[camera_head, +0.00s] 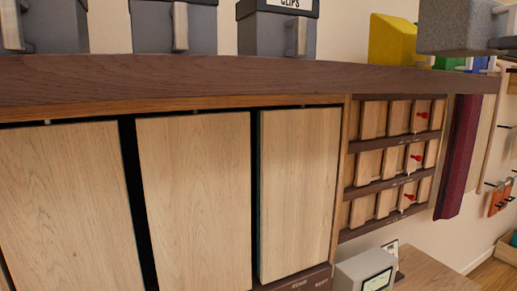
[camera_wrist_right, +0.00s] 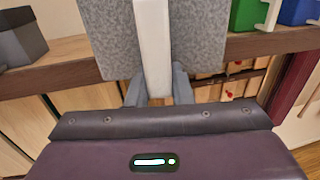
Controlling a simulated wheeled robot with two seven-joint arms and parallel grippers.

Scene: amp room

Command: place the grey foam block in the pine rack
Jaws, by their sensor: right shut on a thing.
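A speckled grey block (camera_head: 455,25), matching the grey foam block, is at the upper right of the head view, in front of the upper shelf. It also fills the top middle of the right wrist view (camera_wrist_right: 202,40), with a pale upright bar (camera_wrist_right: 152,45) across its near face. My right gripper (camera_wrist_right: 158,90) is shut on the block at this bar. In the head view the gripper (camera_head: 504,43) is cut by the right edge. My left gripper is out of view. I cannot tell for sure which wooden unit is the pine rack.
A dark wooden shelf (camera_head: 220,82) carries grey bins (camera_head: 275,33) and a yellow bin (camera_head: 392,41). Below are large wood panels (camera_head: 195,200) and a unit of small pale fronts (camera_head: 372,120) with red pegs. A grey device (camera_head: 362,272) sits low on a bench.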

